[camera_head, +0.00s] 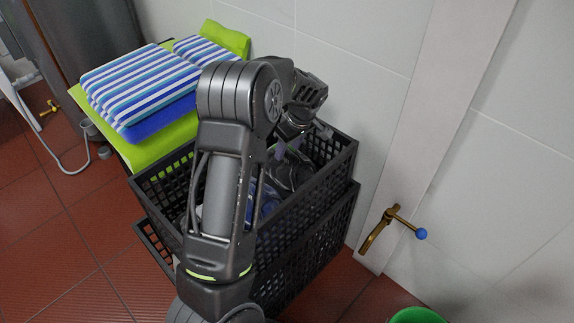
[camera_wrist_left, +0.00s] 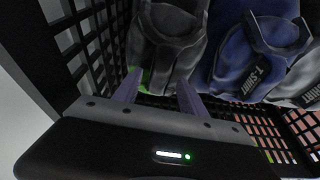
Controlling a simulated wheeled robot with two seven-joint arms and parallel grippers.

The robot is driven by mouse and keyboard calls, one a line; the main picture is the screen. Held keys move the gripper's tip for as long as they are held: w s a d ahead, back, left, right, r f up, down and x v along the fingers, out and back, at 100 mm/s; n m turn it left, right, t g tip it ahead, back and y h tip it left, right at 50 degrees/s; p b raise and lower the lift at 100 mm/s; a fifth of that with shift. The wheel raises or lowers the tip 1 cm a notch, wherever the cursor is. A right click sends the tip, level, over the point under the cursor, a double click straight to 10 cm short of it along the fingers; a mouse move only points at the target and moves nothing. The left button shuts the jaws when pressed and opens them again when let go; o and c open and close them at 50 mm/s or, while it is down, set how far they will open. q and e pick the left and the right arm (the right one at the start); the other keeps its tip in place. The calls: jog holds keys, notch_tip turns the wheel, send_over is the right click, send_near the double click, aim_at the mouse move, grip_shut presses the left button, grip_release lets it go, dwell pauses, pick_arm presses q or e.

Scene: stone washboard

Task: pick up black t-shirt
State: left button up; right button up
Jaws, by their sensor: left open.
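The black t-shirt (camera_head: 293,172) lies folded or rolled in the upper black crate (camera_head: 300,217), partly hidden behind my left arm in the head view. In the left wrist view the black t-shirt (camera_wrist_left: 168,45) is just beyond the fingertips, near the crate wall. My left gripper (camera_head: 284,148) reaches down into the crate. Its two fingers (camera_wrist_left: 158,88) are apart with nothing held between them, and they point at the black t-shirt. I cannot tell whether they touch it. My right gripper is not in view.
A blue t-shirt (camera_wrist_left: 252,55) lies beside the black one, with a light grey one (camera_wrist_left: 302,84) further right. Striped cushions (camera_head: 145,88) sit on a green pad at left. A brass tap (camera_head: 385,222) sticks out from the wall. A green bucket (camera_head: 417,316) stands below it.

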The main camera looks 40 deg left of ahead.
pick_arm(q)
jog(key=shift+a+f, duration=0.1)
jog(key=shift+f, duration=0.25)
dwell(0.3)
grip_shut()
dwell(0.4)
jog(key=shift+r, duration=0.1)
dwell(0.8)
